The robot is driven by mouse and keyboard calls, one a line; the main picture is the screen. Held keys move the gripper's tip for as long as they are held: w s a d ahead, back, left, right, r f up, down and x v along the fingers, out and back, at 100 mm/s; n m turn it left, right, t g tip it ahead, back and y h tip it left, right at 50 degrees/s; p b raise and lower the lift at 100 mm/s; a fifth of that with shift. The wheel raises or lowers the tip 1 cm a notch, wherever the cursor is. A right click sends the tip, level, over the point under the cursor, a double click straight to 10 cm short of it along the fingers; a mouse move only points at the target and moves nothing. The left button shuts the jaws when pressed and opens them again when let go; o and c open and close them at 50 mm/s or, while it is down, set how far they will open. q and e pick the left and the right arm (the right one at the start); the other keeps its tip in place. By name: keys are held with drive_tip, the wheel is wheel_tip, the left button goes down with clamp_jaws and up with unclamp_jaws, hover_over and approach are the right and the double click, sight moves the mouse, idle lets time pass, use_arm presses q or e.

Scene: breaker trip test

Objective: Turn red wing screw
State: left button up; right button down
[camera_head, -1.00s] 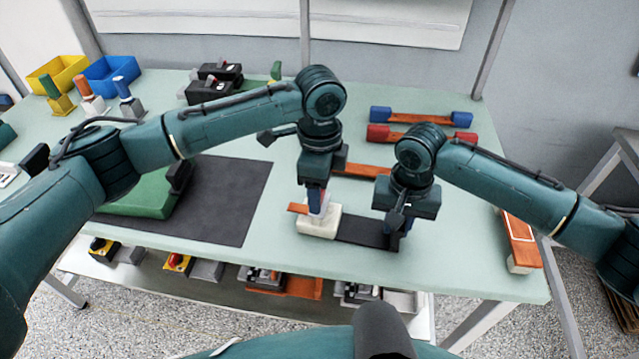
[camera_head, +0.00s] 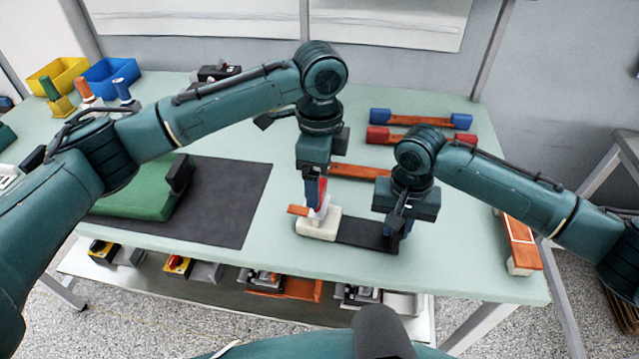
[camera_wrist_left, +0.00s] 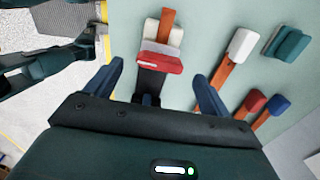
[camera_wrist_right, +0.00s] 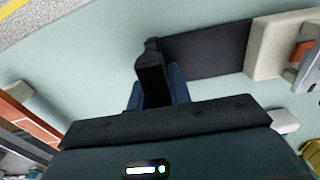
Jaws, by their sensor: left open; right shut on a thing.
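The red wing screw (camera_head: 322,187) stands on a cream block (camera_head: 318,225) with an orange tab (camera_head: 298,210) and a black plate (camera_head: 368,234) running right. In the left wrist view the red wing (camera_wrist_left: 160,63) lies crosswise, ahead of and between my spread fingers, with a pale part beside it. My left gripper (camera_head: 314,203) is open above the block, partly hiding the screw; its fingers (camera_wrist_left: 155,85) show apart with a gap to the red wing. My right gripper (camera_head: 404,236) is shut on the black upright end (camera_wrist_right: 152,78) of the plate.
A bar with blue ends (camera_head: 420,118) and one with red ends (camera_head: 385,136) lie behind. A green-and-black block (camera_head: 135,198) rests on the dark mat (camera_head: 230,200) at left. An orange bar (camera_head: 518,238) lies at the right edge. Blue (camera_head: 112,76) and yellow (camera_head: 58,74) bins stand far left.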

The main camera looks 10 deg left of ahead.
use_arm(q)
wheel_tip(320, 180, up, 8)
drive_tip(key=shift+r, duration=0.25)
use_arm(e)
drive_tip(key=c, duration=1.2)
unclamp_jaws()
